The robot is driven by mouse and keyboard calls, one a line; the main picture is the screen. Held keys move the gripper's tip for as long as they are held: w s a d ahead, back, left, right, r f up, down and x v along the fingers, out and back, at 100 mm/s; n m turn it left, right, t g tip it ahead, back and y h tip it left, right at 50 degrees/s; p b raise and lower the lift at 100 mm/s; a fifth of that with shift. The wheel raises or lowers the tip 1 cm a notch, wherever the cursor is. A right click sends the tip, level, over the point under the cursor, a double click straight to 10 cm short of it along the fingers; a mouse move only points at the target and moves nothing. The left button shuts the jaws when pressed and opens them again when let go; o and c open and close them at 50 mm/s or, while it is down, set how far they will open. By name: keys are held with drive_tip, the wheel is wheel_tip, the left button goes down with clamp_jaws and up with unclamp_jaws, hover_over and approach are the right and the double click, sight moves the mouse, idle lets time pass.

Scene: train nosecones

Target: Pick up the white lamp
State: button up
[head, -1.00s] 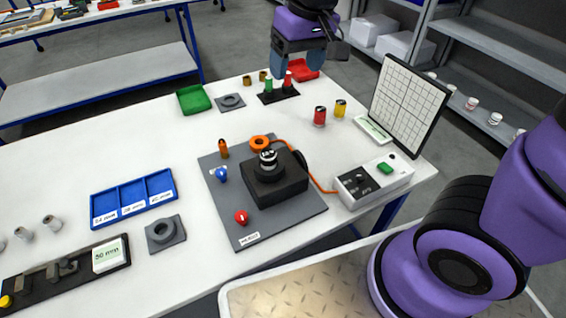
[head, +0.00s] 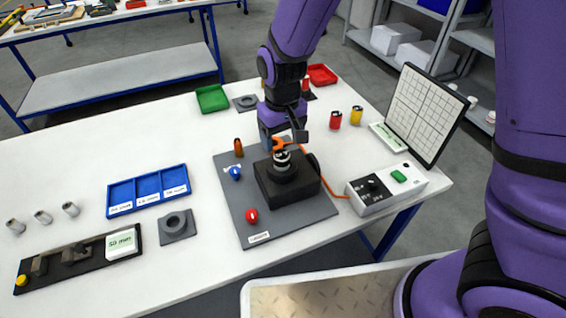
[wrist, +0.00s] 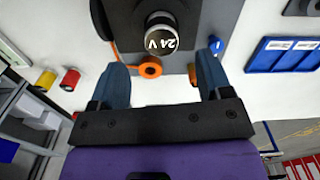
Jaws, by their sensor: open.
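The white lamp (head: 282,157), with a black band, stands upright in a black block (head: 290,190) on a grey board (head: 245,225). My gripper (head: 284,146) is over the back of the block, close to the lamp. In the wrist view my gripper (wrist: 162,62) is open, with its two blue fingers apart and nothing held. The lamp lies centred between the finger lines, just beyond the tips.
Amber (head: 239,147), blue (head: 235,173) and red (head: 251,215) pieces stand on the board. A control box (head: 385,190) and upright grid panel (head: 425,115) are at right.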

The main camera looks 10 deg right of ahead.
sight(282, 154)
drive_tip(key=shift+f, duration=3.3)
drive_tip(key=c, duration=1.1)
